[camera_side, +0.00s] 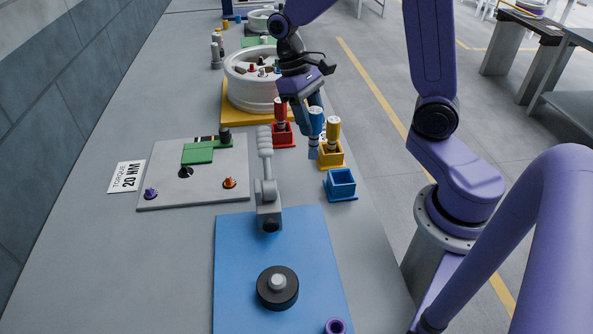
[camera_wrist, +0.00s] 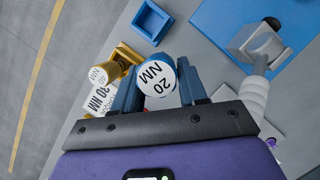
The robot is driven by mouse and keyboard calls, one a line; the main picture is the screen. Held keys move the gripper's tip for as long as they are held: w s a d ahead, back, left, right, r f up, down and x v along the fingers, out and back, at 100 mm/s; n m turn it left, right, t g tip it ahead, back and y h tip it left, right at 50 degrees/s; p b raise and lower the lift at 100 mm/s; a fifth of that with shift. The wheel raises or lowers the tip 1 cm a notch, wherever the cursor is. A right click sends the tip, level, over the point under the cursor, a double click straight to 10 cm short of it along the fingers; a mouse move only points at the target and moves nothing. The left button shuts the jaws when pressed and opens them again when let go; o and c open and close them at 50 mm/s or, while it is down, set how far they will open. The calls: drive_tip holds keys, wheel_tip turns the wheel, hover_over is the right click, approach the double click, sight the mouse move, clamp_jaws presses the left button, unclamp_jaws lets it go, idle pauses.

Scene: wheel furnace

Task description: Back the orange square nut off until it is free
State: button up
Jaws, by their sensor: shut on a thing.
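The orange square nut (camera_side: 229,183) sits on the grey plate (camera_side: 190,200) near its front right, in the side view. Detail of its thread is too small to tell. My gripper (camera_side: 314,112) is to the right of and beyond the nut, well apart from it. It is shut on a blue torque driver (camera_side: 316,122) with a white cap. In the wrist view the driver's cap (camera_wrist: 157,78), marked 20 NM, shows between the fingers. The blue holder (camera_side: 341,184) stands empty in front of the driver. A card reading TORQUE 20 NM (camera_side: 126,177) lies left of the plate.
A red driver (camera_side: 280,112) and a yellow driver (camera_side: 333,132) stand in holders near my gripper. The plate also carries a purple nut (camera_side: 151,193) and green block (camera_side: 198,153). A wheel (camera_side: 250,88) stands behind.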

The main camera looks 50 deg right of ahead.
drive_tip(key=w+a+r+m+y, duration=0.1)
drive_tip(key=w+r+m, duration=0.25)
drive_tip(key=w, duration=0.55)
drive_tip(key=w+a+f+n, duration=0.1)
drive_tip(key=w+a+f, duration=0.2)
drive_tip(key=a, duration=0.3)
drive_tip(key=w+a+f+n, duration=0.2)
drive_tip(key=w+a+f, duration=0.1)
drive_tip(key=a, duration=0.3)
drive_tip(key=shift+w+a+f+h, duration=0.2)
drive_tip(key=shift+a+f+h, duration=0.2)
drive_tip(key=shift+f, duration=0.35)
drive_tip(key=shift+d+f, duration=0.1)
drive_tip(key=shift+f, duration=1.35)
drive_tip(key=o, duration=1.3)
drive_tip(key=shift+o, duration=0.2)
drive_tip(key=v, duration=1.7)
